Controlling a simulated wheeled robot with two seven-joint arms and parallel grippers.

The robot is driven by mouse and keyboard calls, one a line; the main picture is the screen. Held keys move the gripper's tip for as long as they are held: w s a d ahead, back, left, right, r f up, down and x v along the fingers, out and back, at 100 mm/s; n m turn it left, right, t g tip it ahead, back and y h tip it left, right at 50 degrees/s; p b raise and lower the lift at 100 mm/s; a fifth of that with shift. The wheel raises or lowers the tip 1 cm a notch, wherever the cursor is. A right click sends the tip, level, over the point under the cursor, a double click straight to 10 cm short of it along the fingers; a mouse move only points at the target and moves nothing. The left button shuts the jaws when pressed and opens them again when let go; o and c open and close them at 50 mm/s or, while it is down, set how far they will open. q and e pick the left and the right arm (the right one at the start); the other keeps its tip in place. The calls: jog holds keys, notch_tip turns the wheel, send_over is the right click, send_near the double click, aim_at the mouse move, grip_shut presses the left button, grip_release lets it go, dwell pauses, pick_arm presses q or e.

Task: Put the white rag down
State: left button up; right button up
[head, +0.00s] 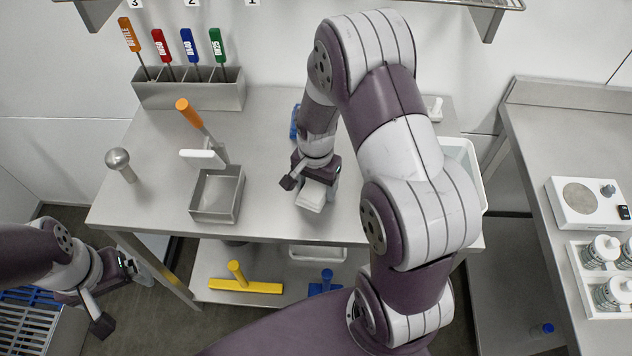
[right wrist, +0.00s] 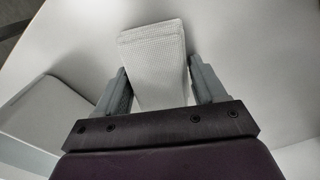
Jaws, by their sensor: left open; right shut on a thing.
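The white rag (head: 311,196) is a folded, textured cloth at the front middle of the steel table (head: 262,150). It also shows in the right wrist view (right wrist: 154,62). My right gripper (head: 312,182) is shut on the rag from above, with one finger on each side of it. The rag is at or just above the tabletop; I cannot tell whether it touches. My left gripper (head: 118,292) is open and empty, low at the left, off the table's front left corner.
A metal knob (head: 118,160) stands further left. A rack (head: 188,92) of coloured-handle tools is at the back. A white tub (head: 462,165) is at the right. The table between box and rag is clear.

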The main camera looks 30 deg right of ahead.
aim_at(316, 184)
jog(key=shift+f, duration=0.15)
jog(key=o, duration=1.1)
jog(key=shift+c, duration=0.2)
notch_tip(316, 184, up, 12)
jog(key=s+a+n+t, duration=0.1)
jog(key=s+a+n, duration=0.4)
jog(key=s+n, duration=0.4)
jog(key=shift+a+f+n, duration=0.2)
jog(key=shift+f+n, duration=0.15)
jog(key=shift+n, duration=0.65)
